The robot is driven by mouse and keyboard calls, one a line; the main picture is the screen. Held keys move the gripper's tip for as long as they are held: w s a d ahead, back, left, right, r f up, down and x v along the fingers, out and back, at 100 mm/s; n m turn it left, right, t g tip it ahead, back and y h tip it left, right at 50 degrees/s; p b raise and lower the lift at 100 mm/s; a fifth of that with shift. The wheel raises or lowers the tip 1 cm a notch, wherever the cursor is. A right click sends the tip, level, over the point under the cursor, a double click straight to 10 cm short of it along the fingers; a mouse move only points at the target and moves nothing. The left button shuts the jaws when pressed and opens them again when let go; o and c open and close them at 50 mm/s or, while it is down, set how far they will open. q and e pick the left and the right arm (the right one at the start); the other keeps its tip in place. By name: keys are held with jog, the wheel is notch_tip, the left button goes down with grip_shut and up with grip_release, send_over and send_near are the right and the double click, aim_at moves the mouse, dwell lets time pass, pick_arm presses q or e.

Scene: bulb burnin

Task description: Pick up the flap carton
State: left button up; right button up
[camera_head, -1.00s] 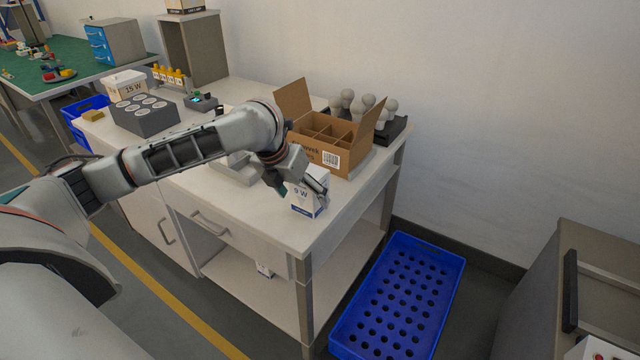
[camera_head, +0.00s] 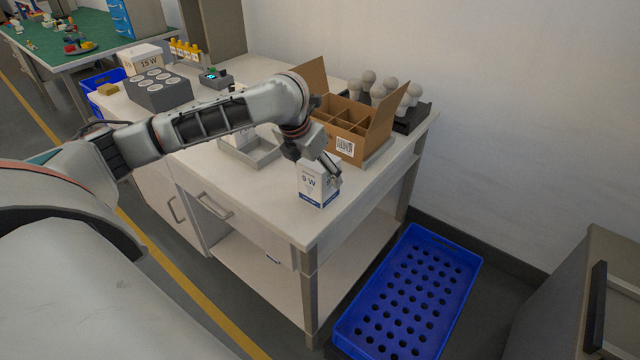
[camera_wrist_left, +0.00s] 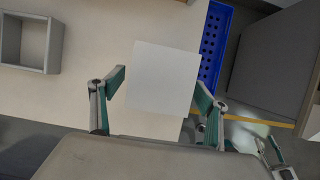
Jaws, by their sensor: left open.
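A small white carton marked 9 W (camera_head: 313,187), with a blue band along its bottom, stands upright near the front corner of the white bench. My left gripper (camera_head: 322,168) is open just above and behind it. In the left wrist view the carton's plain white top (camera_wrist_left: 165,78) lies between the two spread fingers of the left gripper (camera_wrist_left: 160,90). I cannot tell whether either finger touches it. A brown cardboard carton (camera_head: 345,135) with raised flaps and inner dividers stands behind it.
Grey-white bulbs (camera_head: 385,92) stand in a dark tray behind the brown carton. A shallow grey tray (camera_head: 250,153) is left of the gripper and also shows in the left wrist view (camera_wrist_left: 32,42). A blue perforated crate (camera_head: 408,295) sits on the floor to the right.

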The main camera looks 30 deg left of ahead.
pick_arm(q)
jog(key=shift+x, duration=0.9)
jog(key=shift+w+f, duration=0.1)
jog(key=shift+f, duration=0.15)
jog(key=shift+r, duration=0.15)
jog(key=shift+c, duration=1.4)
jog(key=c, duration=0.8)
pick_arm(e)
jog(key=shift+w+d+r, duration=0.1)
jog(key=shift+w+r, duration=0.1)
jog(key=shift+w, duration=0.35)
